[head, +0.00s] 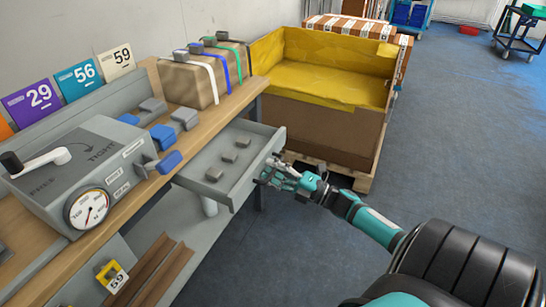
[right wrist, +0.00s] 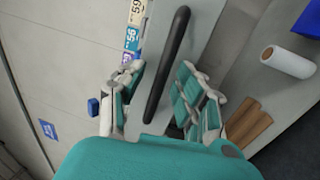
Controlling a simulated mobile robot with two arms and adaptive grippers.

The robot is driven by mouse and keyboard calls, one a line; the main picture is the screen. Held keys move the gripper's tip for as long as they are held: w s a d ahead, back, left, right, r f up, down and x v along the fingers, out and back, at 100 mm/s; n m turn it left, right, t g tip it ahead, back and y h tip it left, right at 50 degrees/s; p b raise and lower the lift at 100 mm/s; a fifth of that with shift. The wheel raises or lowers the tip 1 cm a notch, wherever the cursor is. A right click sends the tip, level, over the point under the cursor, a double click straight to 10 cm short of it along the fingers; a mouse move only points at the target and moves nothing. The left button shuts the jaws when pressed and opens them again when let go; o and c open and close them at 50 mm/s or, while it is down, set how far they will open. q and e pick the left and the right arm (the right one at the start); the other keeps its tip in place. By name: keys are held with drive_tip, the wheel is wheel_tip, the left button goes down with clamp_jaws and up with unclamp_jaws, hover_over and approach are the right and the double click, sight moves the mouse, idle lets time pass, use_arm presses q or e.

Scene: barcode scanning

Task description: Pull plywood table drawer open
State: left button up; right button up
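The drawer (head: 257,146) of the plywood table (head: 236,98) stands pulled out, with grey blocks (head: 229,157) lying inside. My right gripper (head: 270,173) is at the drawer's front face. In the right wrist view, the drawer's long black handle (right wrist: 168,62) runs between the fingers of my right gripper (right wrist: 160,98). The fingers are spread, with a visible gap on both sides of the handle. In the head view the gripper largely hides the handle. My left gripper is not in view.
A grey device with a dial (head: 90,208) and a wrapped parcel (head: 190,82) stand on the table. A large carton with yellow lining (head: 320,128) stands on a pallet just beyond the drawer. Blue floor (head: 460,140) is clear to the right.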

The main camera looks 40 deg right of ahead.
drive_tip(key=v, duration=1.2)
idle(0.3)
